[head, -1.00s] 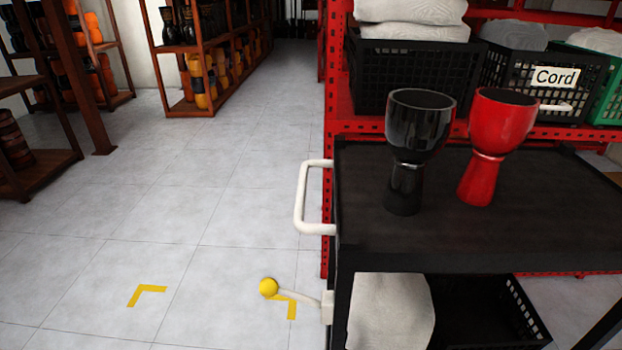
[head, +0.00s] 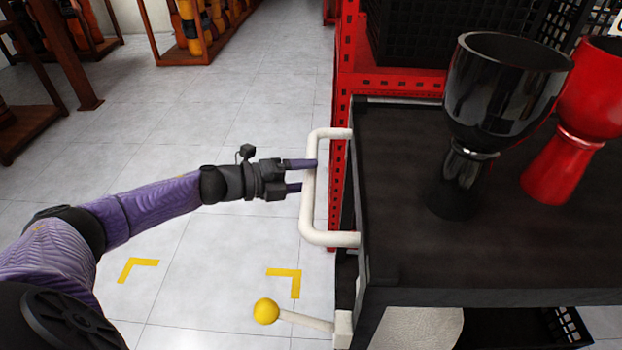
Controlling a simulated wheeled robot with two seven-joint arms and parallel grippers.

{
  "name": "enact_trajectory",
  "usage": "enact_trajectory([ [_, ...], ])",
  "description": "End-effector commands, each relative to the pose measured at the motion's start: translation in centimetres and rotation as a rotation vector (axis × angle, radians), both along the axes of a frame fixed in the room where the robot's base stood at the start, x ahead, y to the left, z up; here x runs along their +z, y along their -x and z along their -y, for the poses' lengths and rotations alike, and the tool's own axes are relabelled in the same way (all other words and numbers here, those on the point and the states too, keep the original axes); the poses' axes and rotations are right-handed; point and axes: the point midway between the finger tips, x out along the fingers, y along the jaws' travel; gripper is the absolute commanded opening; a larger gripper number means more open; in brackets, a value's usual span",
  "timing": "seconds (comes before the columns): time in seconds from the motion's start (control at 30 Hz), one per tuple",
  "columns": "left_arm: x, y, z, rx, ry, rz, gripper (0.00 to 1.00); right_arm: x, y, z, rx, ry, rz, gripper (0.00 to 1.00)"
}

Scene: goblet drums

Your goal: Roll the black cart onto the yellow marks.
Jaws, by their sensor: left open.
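The black cart (head: 400,215) stands at the right, with a white handle (head: 309,205) on its left end. Below the handle a white lever with a yellow ball (head: 266,311) sticks out to the left. My left gripper (head: 301,176) is open at the handle, its fingertips at the handle's upright bar; I cannot tell whether they touch it. Two yellow corner marks are on the floor left of the cart, one farther left (head: 138,268) and one near the lever (head: 287,279). My right gripper is not in view.
A black goblet drum (head: 500,95) and a red goblet drum (head: 568,140) stand on the cart top. A red rack (head: 392,82) with a black crate (head: 425,35) is close behind the cart. Wooden shelves with drums (head: 205,30) stand at the back left. The tiled floor between is clear.

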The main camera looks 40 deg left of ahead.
Motion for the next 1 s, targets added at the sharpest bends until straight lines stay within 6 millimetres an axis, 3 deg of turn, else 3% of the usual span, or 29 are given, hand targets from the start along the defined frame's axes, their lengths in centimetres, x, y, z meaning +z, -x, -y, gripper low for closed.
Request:
enact_trajectory([
  [0.13,-0.3,-1.0,0.7,0.001,0.001,0.000,0.70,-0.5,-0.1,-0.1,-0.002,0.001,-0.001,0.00],
  [0.4,-0.2,-1.2,0.8,0.002,0.001,0.000,0.70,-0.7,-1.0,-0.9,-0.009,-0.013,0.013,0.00],
  [0.73,-0.2,-1.2,0.8,0.002,0.001,-0.001,0.02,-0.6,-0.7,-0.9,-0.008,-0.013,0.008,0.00],
  [1.0,-0.2,-1.2,0.8,0.001,0.001,-0.002,0.00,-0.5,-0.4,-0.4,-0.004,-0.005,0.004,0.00],
])
